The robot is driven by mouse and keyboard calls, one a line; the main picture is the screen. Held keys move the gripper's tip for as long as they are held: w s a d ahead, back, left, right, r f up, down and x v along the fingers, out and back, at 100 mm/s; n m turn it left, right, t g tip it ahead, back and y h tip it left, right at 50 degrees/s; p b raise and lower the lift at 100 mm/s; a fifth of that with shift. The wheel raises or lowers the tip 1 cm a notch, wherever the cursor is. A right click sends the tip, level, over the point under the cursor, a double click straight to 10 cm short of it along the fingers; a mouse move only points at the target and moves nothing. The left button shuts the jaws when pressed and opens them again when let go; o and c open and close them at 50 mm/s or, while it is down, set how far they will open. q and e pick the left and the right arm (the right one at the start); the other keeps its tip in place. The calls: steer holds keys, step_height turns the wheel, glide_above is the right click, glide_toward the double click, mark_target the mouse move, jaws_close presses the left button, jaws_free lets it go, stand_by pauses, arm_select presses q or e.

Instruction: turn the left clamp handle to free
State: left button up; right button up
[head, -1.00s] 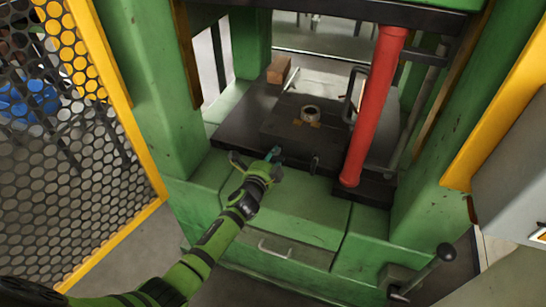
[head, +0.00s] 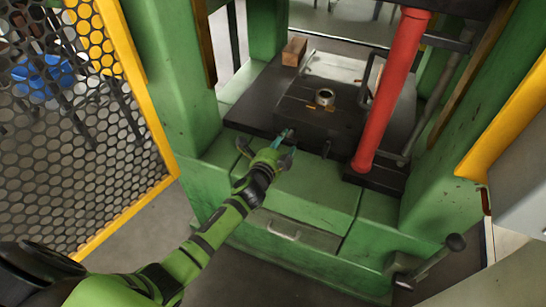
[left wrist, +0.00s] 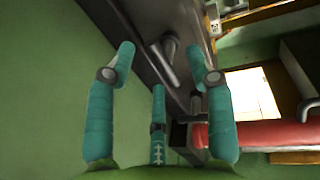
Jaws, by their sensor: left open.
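The left clamp handle (left wrist: 168,55) is a short grey bar on the front edge of the dark press bed (head: 250,110). In the left wrist view it stands beyond the fingertips, between the spread fingers, with no contact visible. In the head view I cannot make it out clearly behind the fingers. My left gripper (head: 268,147) is open and empty, in front of the bed edge; its teal fingers (left wrist: 165,78) fill the wrist view. A second, similar handle (head: 326,148) sits farther right on the bed front. My right gripper is not in view.
A red column (head: 390,90) stands right of the handles. A dark block with a metal ring (head: 324,97) and a brown block (head: 294,51) lie on the bed. A yellow-framed mesh guard (head: 130,90) is at left. A ball-ended lever (head: 440,258) is at lower right.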

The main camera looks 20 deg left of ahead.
arm_select(q)
steer(key=s, duration=0.3)
steer(key=s+r, duration=0.1)
steer(key=s, duration=0.2)
steer(key=s+r, duration=0.1)
steer(key=s, duration=0.2)
steer(key=shift+a, duration=0.15)
steer(key=shift+f, duration=0.1)
